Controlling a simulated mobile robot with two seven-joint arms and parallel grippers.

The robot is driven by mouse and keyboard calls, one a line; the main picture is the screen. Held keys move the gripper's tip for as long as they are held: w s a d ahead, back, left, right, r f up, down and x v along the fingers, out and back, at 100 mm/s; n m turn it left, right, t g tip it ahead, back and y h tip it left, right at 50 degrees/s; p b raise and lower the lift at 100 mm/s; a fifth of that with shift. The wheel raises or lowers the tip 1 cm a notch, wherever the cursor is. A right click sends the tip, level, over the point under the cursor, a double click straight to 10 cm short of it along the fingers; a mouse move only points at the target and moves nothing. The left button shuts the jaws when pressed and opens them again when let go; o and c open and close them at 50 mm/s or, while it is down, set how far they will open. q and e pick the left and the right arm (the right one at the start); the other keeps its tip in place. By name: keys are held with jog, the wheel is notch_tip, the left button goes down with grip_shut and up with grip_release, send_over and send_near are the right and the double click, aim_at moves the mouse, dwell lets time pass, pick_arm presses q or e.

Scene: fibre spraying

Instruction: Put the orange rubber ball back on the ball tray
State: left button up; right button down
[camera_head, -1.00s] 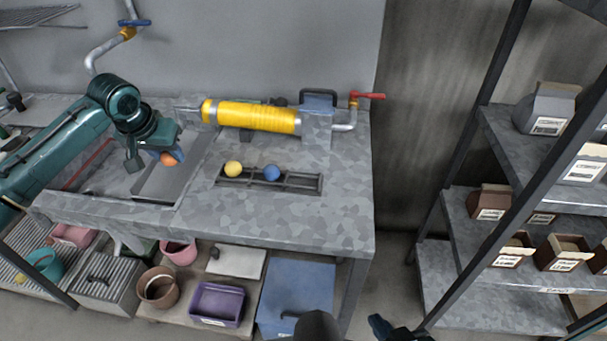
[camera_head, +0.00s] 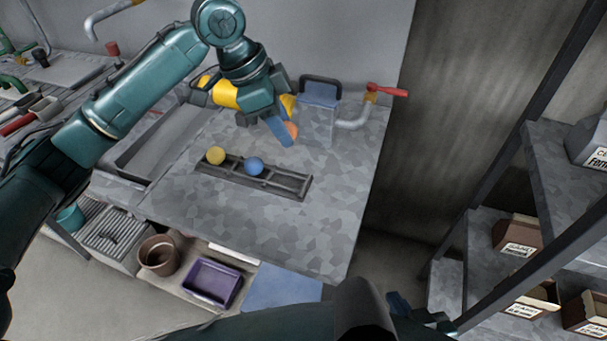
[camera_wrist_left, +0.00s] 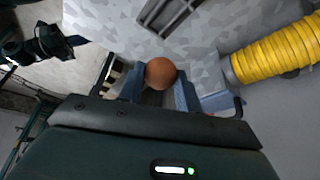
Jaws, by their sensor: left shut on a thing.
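The orange rubber ball (camera_head: 291,130) is held between the blue fingers of my left gripper (camera_head: 281,131), above the right part of the bench. The left wrist view shows the ball (camera_wrist_left: 160,73) between the fingertips. The dark ball tray (camera_head: 291,187) lies on the bench, nearer the front than the gripper. A yellow ball (camera_head: 215,156) sits at its left end and a blue ball (camera_head: 254,165) near its middle; its right part is empty. My right gripper (camera_head: 415,309) is low at the bottom edge, away from the bench, partly cut off; its opening is unclear.
A yellow ribbed hose (camera_wrist_left: 275,55) lies behind the gripper, largely hidden in the head view. A pipe with a red valve handle (camera_head: 387,91) stands at the back right. Bare bench surrounds the tray's front and right. A shelf rack (camera_head: 480,225) stands at the right.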

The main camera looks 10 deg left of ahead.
pick_arm(q)
jog(key=shift+s+d, duration=0.1)
jog(key=shift+d, duration=0.2)
notch_tip(320, 180, down, 6)
jog(key=shift+r, duration=0.1)
notch_tip(320, 180, down, 4)
jog(key=shift+r, duration=0.1)
jog(key=shift+m, duration=0.3)
jog(key=shift+f, duration=0.3)
jog(key=o, duration=1)
jog(key=shift+o, duration=0.2)
